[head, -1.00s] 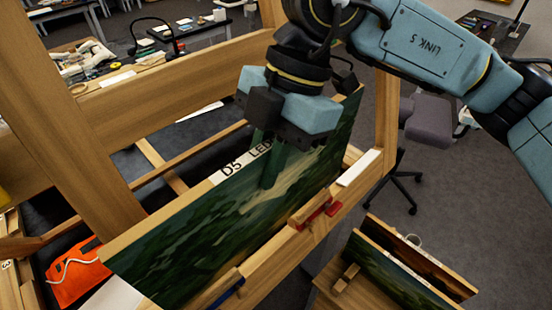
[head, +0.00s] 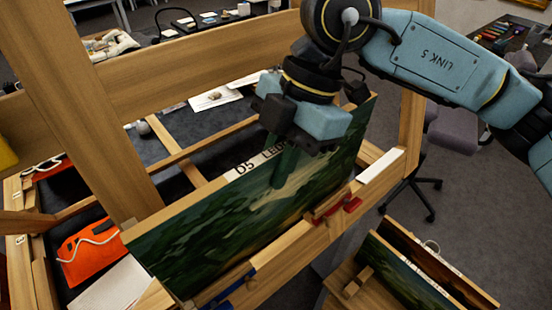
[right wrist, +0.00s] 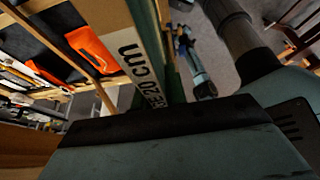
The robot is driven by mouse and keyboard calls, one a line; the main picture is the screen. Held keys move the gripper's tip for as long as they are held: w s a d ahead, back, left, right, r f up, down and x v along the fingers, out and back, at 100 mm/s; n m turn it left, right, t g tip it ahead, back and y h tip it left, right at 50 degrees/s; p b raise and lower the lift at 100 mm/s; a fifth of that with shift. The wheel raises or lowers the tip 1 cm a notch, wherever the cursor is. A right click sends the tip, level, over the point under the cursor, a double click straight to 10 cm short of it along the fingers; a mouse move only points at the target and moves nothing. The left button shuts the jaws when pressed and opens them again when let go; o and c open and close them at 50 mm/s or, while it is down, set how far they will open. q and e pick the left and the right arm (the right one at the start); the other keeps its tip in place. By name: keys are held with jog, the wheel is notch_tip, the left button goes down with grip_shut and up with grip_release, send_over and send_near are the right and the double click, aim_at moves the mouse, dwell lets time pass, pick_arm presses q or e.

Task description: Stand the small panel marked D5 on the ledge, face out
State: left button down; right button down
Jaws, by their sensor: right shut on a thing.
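The panel marked D5 (head: 215,220) is a green painted landscape with a white label strip along its top edge. It stands nearly upright along the wooden ledge (head: 300,243), painted face toward the ledge's front. Its lower edge meets the ledge in the picture; I cannot tell whether it bears on it. My right gripper (head: 284,168) is shut on the panel's top edge, right of the D5 mark, with a finger over the painted face.
The ledge carries a red clip (head: 338,212), a blue clip (head: 226,288) and a white strip (head: 380,166). Wooden posts rise behind. An orange pouch (head: 90,254) lies at left. More painted panels (head: 400,275) stand in a wooden rack at lower right.

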jog(key=c, duration=1.3)
grip_release()
jog(key=shift+c, duration=0.2)
